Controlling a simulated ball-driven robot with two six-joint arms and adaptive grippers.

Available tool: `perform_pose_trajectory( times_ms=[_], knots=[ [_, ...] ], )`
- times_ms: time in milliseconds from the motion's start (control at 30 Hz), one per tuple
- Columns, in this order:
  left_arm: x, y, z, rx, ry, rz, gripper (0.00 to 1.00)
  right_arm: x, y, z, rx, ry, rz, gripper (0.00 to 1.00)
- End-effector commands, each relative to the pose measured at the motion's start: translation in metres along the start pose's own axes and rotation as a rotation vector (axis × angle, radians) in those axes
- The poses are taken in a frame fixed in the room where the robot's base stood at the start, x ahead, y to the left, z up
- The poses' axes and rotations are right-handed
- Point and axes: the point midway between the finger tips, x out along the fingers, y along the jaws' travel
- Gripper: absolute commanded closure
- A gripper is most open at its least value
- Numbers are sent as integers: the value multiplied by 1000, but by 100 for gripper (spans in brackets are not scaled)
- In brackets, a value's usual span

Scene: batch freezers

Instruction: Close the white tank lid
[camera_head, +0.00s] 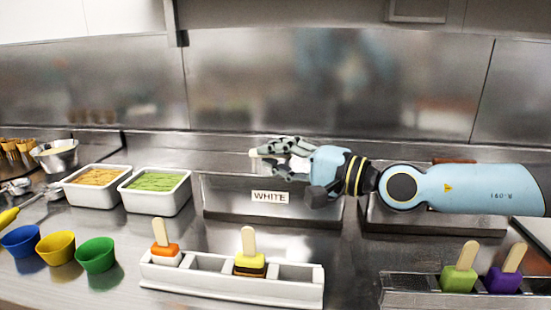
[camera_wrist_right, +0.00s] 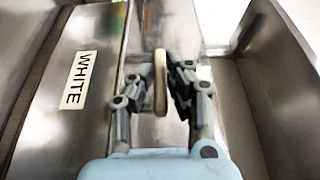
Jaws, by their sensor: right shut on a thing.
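The white tank is a steel box with a "WHITE" label (camera_head: 270,197) on its front (camera_head: 228,196); the label also shows in the wrist view (camera_wrist_right: 78,80). A pale cream, bar-like handle (camera_wrist_right: 160,82) stands between the fingers of my right gripper (camera_wrist_right: 161,88). In the head view my right gripper (camera_head: 278,152) reaches in from the right above the tank, shut on this handle, whose pale end (camera_head: 254,153) sticks out. The lid is mostly hidden by the hand and arm, and I cannot tell its exact angle. My left gripper is out of view.
A second steel tank (camera_head: 400,218) with a reddish-brown handle (camera_head: 455,161) stands to the right. Two white food tubs (camera_head: 155,203) stand left. A white holder (camera_head: 205,283) with popsicles, a metal holder (camera_head: 400,287), and coloured cups (camera_head: 97,255) sit in front.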

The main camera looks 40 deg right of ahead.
Motion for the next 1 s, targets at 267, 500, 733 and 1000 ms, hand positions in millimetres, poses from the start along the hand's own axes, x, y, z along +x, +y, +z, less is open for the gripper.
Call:
perform_pose_trajectory(
  times_ms=[267,500,733,1000],
  knots=[
    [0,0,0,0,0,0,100,-1,3,0,-3,0,7,100],
    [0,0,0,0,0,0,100,-1,2,0,-2,0,6,77],
    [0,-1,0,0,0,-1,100,-8,3,0,-4,-3,8,77],
    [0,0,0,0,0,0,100,-44,4,1,-7,-8,15,77]
  ],
)
